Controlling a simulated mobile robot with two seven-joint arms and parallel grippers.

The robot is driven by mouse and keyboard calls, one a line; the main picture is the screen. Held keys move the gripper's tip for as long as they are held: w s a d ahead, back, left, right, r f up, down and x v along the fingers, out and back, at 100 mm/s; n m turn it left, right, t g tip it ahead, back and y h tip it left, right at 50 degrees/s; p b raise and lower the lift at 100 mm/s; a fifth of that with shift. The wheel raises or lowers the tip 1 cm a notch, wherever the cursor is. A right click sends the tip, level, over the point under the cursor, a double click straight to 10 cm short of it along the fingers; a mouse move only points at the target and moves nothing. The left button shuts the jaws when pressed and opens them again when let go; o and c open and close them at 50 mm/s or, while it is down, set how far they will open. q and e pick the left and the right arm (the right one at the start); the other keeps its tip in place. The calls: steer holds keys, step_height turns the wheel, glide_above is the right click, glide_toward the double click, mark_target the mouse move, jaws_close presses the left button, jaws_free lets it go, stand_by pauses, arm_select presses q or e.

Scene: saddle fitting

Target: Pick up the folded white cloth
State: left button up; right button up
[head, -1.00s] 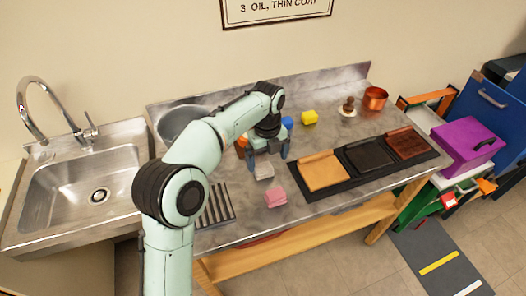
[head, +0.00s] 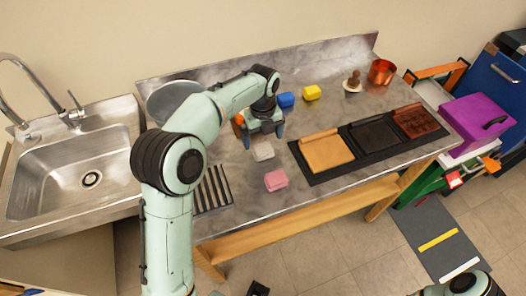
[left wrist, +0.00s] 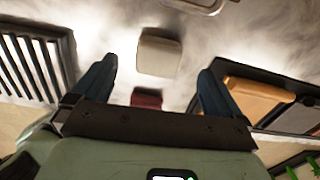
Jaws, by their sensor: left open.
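The folded white cloth (head: 263,152) lies on the grey worktop, just in front of my left gripper (head: 263,141). In the left wrist view the white cloth (left wrist: 160,53) shows between and slightly beyond the two blue fingertips (left wrist: 158,70). The left gripper is open and empty, and I see no contact with the cloth. A folded pink cloth (head: 276,180) lies nearer the front edge; a dark red piece shows below the white cloth in the wrist view (left wrist: 146,98).
A slotted rack (head: 212,188) is to the left, and a black tray (head: 318,178) with leather-coloured panels to the right. A sink (head: 75,172) is at far left.

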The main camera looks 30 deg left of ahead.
mark_target(263, 146)
arm_select(q)
step_height(263, 146, down, 5)
steer(key=shift+s+r+b, duration=0.1)
steer(key=shift+s+b, duration=0.05)
steer(key=shift+b, duration=0.15)
steer(key=c, duration=1.1)
arm_select(e)
steer(key=shift+s+f, duration=0.15)
steer(key=shift+f, duration=0.25)
arm_select(q)
step_height(263, 146, up, 20)
steer(key=p, duration=0.4)
steer(key=shift+p, duration=0.3)
arm_select(e)
steer(key=w+r, duration=0.1)
steer(key=r, duration=0.2)
steer(key=w+r, duration=0.1)
steer(key=r, duration=0.1)
steer(key=shift+w+r, duration=0.15)
steer(key=shift+w, duration=0.2)
